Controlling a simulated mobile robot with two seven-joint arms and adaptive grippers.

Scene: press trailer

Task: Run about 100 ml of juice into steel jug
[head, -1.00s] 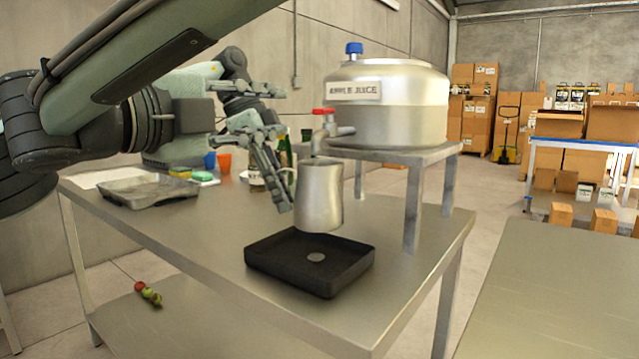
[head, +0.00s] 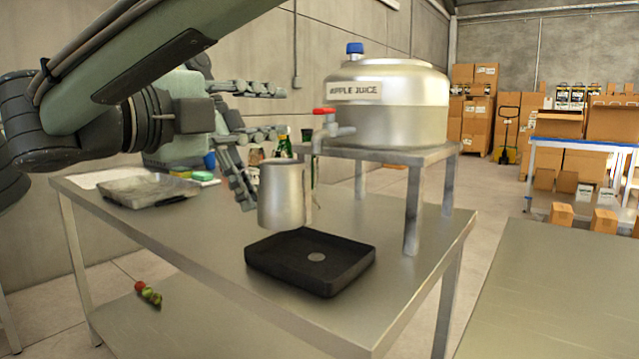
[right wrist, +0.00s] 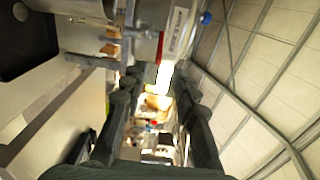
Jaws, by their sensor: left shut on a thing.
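The steel jug (head: 283,197) is upright in the air, left of the tap and above the back-left part of the black drip tray (head: 350,275). My left gripper (head: 248,186) is shut on its left side. The jug's inside is hidden. The steel juice dispenser (head: 400,110), labelled apple juice, stands on a raised stand. Its tap (head: 335,132) has a red lever (head: 324,111), also in the right wrist view (right wrist: 156,50). My right gripper (head: 281,110) is open and empty, left of the lever. Its two fingers (right wrist: 160,110) show apart in the right wrist view.
A grey metal tray (head: 150,192) and a green sponge (head: 202,176) lie at the table's left; bottles (head: 284,145) stand behind the jug. The stand's leg (head: 413,210) is right of the drip tray.

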